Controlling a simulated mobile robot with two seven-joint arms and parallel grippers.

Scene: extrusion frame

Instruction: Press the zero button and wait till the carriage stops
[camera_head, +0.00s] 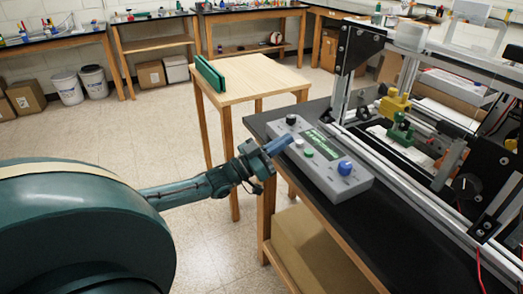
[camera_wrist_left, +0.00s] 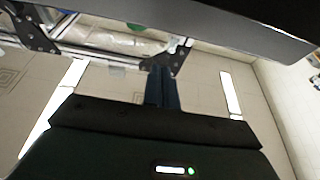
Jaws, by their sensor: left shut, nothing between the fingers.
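A grey control box (camera_head: 325,166) lies on the black bench top. It has a green display, a black knob (camera_head: 291,119), a blue knob (camera_head: 344,168) and small white and green buttons (camera_head: 304,147) between them; I cannot read which is the zero button. My left gripper (camera_head: 284,143) is shut and empty, its fingertips at the box's left edge, near the small buttons. I cannot tell whether it touches. Its fingers also show in the left wrist view (camera_wrist_left: 162,88). A carriage with a yellow block (camera_head: 394,105) and a green part (camera_head: 400,130) sits on the frame's rails. My right gripper is not in view.
The aluminium extrusion frame (camera_head: 408,190) stands on the bench right behind the box. A wooden table (camera_head: 255,77) with green panels (camera_head: 209,73) stands beyond. Boxes and buckets line the back wall. The floor on the left is clear.

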